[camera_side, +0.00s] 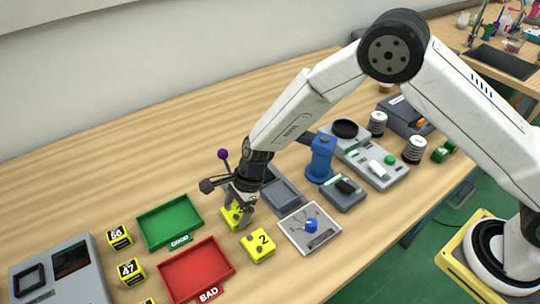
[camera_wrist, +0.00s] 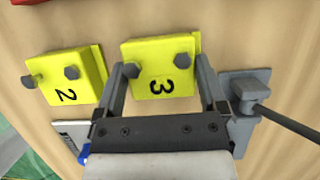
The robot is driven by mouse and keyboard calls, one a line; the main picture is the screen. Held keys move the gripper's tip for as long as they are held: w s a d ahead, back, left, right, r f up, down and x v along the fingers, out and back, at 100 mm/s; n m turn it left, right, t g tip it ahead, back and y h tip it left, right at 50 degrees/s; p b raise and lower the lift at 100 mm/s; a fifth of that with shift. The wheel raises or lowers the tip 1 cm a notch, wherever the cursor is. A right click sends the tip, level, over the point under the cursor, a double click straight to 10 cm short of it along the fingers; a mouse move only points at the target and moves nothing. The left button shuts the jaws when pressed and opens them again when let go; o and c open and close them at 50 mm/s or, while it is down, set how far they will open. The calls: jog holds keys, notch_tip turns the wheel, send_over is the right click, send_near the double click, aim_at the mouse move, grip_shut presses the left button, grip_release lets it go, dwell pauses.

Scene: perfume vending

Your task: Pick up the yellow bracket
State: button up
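Two yellow brackets lie on the wooden table. The one marked 3 (camera_side: 232,217) is under my gripper (camera_side: 242,203) in the side view, which partly covers it. In the wrist view, bracket 3 (camera_wrist: 160,55) shows two grey bolts and lies just beyond and between the fingers of my gripper (camera_wrist: 165,78). The fingers are spread about as wide as the bracket; I see no clear grip on it. The bracket marked 2 (camera_side: 258,245) lies beside it, and left of it in the wrist view (camera_wrist: 65,88).
A green tray (camera_side: 170,245) marked GOOD and a red tray (camera_side: 165,270) marked BAD lie to the left. A grey plate with a blue knob (camera_side: 311,226) is at right. A dark grey tray (camera_side: 285,190) and a blue stand (camera_side: 320,158) are close behind.

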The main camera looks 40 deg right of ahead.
jog(key=c, duration=0.5)
jog(key=shift+r, duration=0.2)
jog(key=shift+r, duration=0.45)
jog(key=shift+s+d+r, duration=1)
jog(key=shift+s+r, duration=0.95)
jog(key=shift+s, duration=0.15)
jog(key=shift+s+d+r, duration=1)
jog(key=shift+s+r, duration=0.95)
jog(key=shift+s, duration=0.15)
jog(key=shift+s+d+r, duration=1)
jog(key=shift+s+r, duration=0.95)
jog(key=shift+s, duration=0.15)
